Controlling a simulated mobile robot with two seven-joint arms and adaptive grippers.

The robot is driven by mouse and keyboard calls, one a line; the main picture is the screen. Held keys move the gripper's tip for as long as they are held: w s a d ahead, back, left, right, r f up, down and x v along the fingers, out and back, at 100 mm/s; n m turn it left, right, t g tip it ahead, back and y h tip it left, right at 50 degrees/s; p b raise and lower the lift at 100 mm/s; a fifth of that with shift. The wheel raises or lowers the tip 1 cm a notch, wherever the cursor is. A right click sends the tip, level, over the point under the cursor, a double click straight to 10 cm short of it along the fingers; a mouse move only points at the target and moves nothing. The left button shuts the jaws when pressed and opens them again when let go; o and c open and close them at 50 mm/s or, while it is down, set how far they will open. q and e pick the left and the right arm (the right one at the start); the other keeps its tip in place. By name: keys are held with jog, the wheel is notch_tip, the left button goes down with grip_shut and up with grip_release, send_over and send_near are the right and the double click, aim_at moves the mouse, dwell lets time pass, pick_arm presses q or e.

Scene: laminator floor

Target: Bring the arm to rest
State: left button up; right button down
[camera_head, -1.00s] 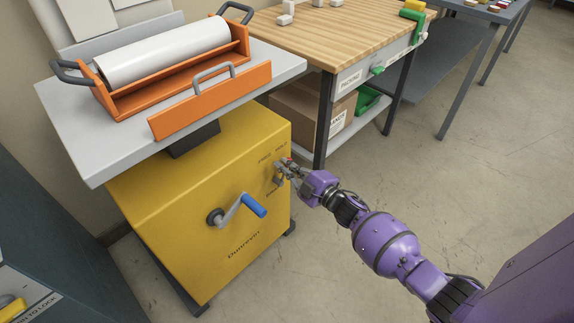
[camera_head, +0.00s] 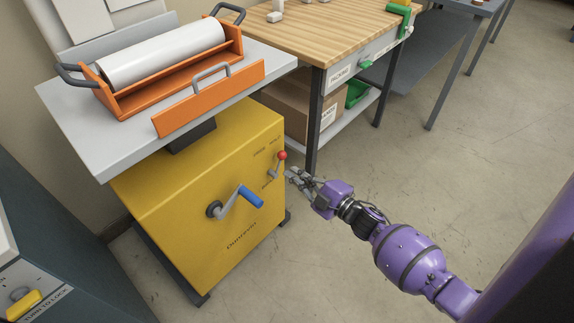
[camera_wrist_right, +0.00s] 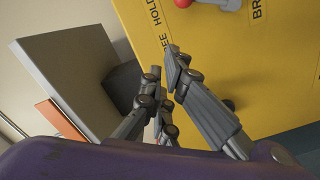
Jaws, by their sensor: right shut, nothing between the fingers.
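My purple right arm reaches in from the lower right of the head view. Its gripper (camera_head: 294,178) is shut and empty, just right of the yellow cabinet (camera_head: 165,185) and apart from the red-knobbed lever (camera_head: 280,162). In the wrist view the fingers (camera_wrist_right: 165,82) come close together in front of the cabinet's yellow face (camera_wrist_right: 275,65), with nothing between them. The red knob (camera_wrist_right: 183,3) and part of the lever show at the top edge there. My left gripper is in neither view.
A crank with a blue handle (camera_head: 250,196) sticks out of the cabinet's front. An orange tray (camera_head: 215,98) with a white roll (camera_head: 160,54) sits on the grey top (camera_head: 85,135). A wooden workbench (camera_head: 330,35) stands behind. The floor (camera_head: 440,170) right of the cabinet is clear.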

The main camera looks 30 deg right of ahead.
jog(key=shift+s+d, duration=0.15)
jog(key=shift+s, duration=0.3)
